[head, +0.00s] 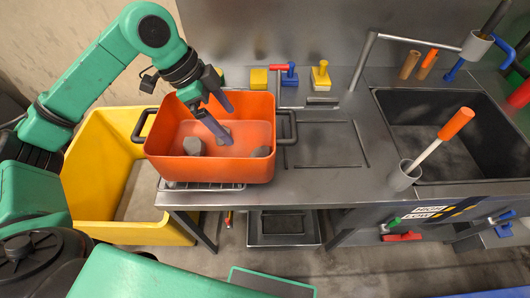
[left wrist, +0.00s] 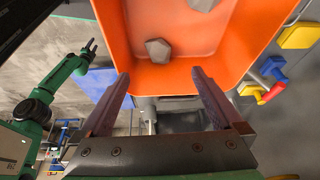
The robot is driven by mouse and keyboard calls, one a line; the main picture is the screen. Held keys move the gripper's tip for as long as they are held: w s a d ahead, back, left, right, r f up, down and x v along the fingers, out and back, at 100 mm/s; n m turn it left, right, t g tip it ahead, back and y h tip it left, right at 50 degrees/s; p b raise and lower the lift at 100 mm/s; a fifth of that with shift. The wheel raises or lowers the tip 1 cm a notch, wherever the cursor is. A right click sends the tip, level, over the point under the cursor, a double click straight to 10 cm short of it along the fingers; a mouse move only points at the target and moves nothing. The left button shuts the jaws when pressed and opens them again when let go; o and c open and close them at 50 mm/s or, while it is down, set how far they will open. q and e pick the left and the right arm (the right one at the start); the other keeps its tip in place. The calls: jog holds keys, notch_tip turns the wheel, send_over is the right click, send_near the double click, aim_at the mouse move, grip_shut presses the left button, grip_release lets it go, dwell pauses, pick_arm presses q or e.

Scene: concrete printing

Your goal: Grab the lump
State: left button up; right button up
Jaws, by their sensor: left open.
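Several grey lumps lie in the orange bin (head: 165,165): one at the left (head: 193,146), one in the middle (head: 222,134) and one at the right (head: 261,152). My left gripper (head: 223,119) reaches down into the bin with its fingers apart, close to the middle lump. In the left wrist view, the open, empty fingers (left wrist: 161,80) point towards a lump (left wrist: 158,50) that sits between their lines, apart from both. Another lump (left wrist: 203,4) is cut off at the top edge. A small green arm with a gripper tip (left wrist: 90,47) shows at the left, too small to read.
The bin's walls and black handles surround the lumps. A yellow crate (head: 85,192) stands left of the metal counter (head: 325,183). A dark sink (head: 460,155) and a holder with an orange-handled tool (head: 403,176) are at the right.

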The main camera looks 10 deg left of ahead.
aim_at(256, 151)
pick_arm(q)
jog(key=shift+n, duration=0.3)
jog(key=p+x, duration=0.1)
jog(key=x, duration=0.4)
jog(key=p+x, duration=0.1)
jog(key=x, duration=0.4)
jog(key=p+x, duration=0.1)
jog(key=x, duration=0.3)
jog(key=shift+d+f, duration=0.25)
jog(key=shift+d, duration=0.3)
jog(key=shift+r, duration=0.1)
grip_shut()
